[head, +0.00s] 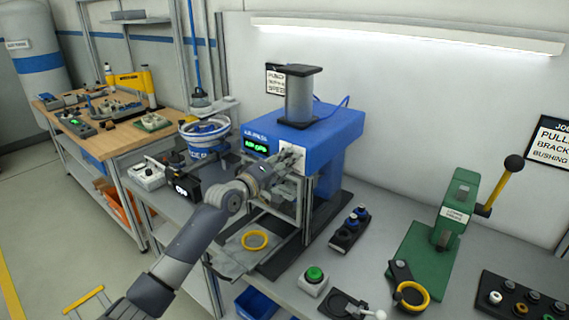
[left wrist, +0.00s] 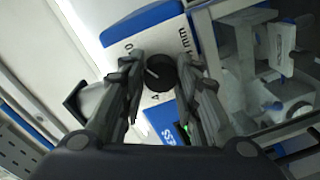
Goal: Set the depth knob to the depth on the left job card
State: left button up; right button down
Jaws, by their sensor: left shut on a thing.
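The black depth knob (left wrist: 161,72) sits on a white scale plate (left wrist: 130,48) on the blue press (head: 330,135). A pale pointer mark shows on the knob; its exact reading is unclear. A 0 and a 4 are visible on the plate, along with "mm". My left gripper (head: 291,158) is at the press front, its fingers (left wrist: 168,78) closed on either side of the knob. The gripper hides the knob in the head view. The left job card (head: 274,78) hangs behind the press, partly covered by its cylinder; its depth value is not readable. My right gripper is not in view.
A green lever press (head: 455,220) stands at the right, below another job card (head: 551,148). A green button box (head: 314,280) and a yellow ring (head: 254,240) are near the front. A blue bowl feeder (head: 205,130) stands left of the press.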

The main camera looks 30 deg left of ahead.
pick_arm(q)
jog(key=o, duration=1.1)
jog(key=s, duration=1.2)
jog(key=shift+a+r, duration=0.25)
jog(key=shift+a, duration=0.05)
